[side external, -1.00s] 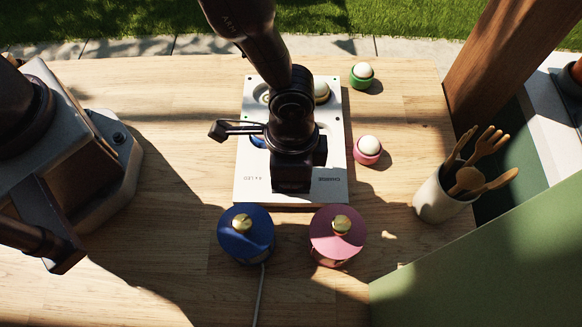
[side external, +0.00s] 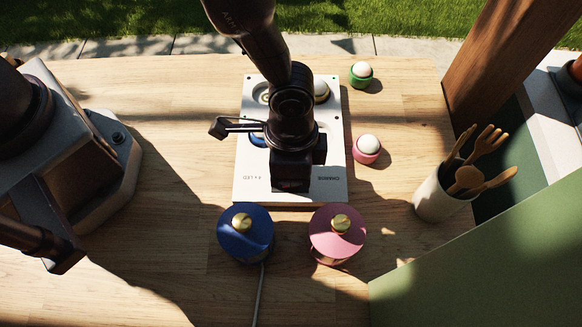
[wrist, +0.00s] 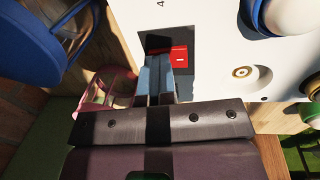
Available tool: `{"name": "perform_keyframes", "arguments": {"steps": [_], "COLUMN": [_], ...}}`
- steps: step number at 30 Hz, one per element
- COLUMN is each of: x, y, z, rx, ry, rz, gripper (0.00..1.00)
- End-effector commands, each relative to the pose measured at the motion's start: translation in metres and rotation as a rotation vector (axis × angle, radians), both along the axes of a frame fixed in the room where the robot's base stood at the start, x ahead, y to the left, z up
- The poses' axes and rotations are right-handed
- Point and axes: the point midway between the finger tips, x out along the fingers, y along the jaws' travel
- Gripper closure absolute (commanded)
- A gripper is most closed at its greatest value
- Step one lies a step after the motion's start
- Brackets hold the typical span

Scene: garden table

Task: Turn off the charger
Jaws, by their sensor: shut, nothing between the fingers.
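The charger (side external: 250,187) is a flat white board on the wooden table, with round sockets and small printed labels. In the wrist view its white face (wrist: 213,22) has a dark square recess holding a red rocker switch (wrist: 180,59) with a white mark. My gripper (wrist: 161,65) is shut and empty, its fingertips over the recess beside the red switch. I cannot tell whether they touch it. The fingers cover part of the switch. In the side view my wrist hides the fingertips and the switch.
A utensil cup (side external: 437,200) stands farther right.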

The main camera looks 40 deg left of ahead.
Motion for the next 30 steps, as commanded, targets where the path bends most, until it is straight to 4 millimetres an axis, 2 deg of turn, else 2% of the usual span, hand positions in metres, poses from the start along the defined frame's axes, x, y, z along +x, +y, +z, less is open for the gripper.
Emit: {"name": "perform_keyframes", "arguments": {"steps": [1,7,12,21,25,30], "x": [0.01,0.009,0.005,0.008,0.008,0.008], "y": [0.01,0.008,0.003,0.007,0.007,0.008], "z": [-0.007,0.006,0.041,0.11,0.128,0.139], "rx": [0.011,0.006,-0.004,-0.003,-0.002,-0.001], "ry": [-0.015,-0.014,-0.008,-0.006,-0.003,-0.001], "rz": [0.017,0.014,0.002,0.002,0.001,0.0], "gripper": [1.0,1.0,1.0,1.0,1.0,1.0]}}
